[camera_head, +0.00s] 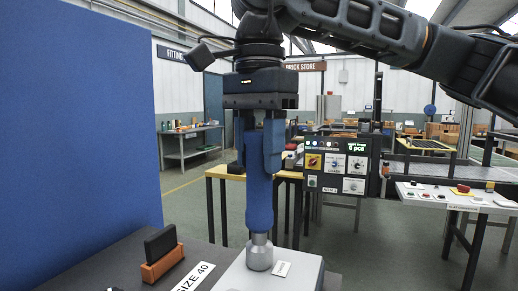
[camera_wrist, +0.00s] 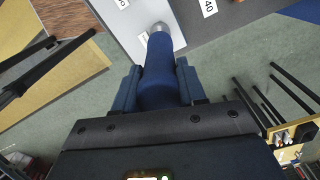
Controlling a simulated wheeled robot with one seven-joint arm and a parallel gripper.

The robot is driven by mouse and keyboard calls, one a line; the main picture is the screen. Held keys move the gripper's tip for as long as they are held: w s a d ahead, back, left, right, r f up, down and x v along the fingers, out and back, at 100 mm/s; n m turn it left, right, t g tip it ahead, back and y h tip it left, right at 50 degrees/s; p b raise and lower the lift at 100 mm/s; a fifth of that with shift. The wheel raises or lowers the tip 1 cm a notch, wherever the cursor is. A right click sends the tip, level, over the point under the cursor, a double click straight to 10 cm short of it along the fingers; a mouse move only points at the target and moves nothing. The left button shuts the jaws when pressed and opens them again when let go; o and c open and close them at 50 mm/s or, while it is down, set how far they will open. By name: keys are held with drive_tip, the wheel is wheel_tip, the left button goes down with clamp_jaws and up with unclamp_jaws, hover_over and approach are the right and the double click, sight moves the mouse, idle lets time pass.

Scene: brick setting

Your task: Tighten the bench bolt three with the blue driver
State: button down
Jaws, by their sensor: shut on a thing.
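My gripper (camera_head: 260,146) is shut on the blue driver (camera_head: 259,200), which hangs upright below it in the head view. The driver's grey metal tip (camera_head: 259,252) is at a light grey block (camera_head: 290,272) on the bench; whether it touches a bolt there cannot be told. No bolt head shows, as the tip covers that spot. In the wrist view the driver (camera_wrist: 158,75) lies between the two fingers and its metal end (camera_wrist: 160,29) is over the light plate (camera_wrist: 130,22).
A black piece in an orange holder (camera_head: 162,258) stands on the dark bench to the left, beside a "SIZE 40" label (camera_head: 193,277). A tall blue panel (camera_head: 75,120) bounds the left side. A control panel (camera_head: 340,165) and a yellow-edged table (camera_head: 222,172) are behind.

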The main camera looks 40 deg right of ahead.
drive_tip(key=shift+r, duration=0.1)
idle(0.5)
drive_tip(key=shift+r+p, duration=2.25)
drive_tip(key=shift+r, duration=1.15)
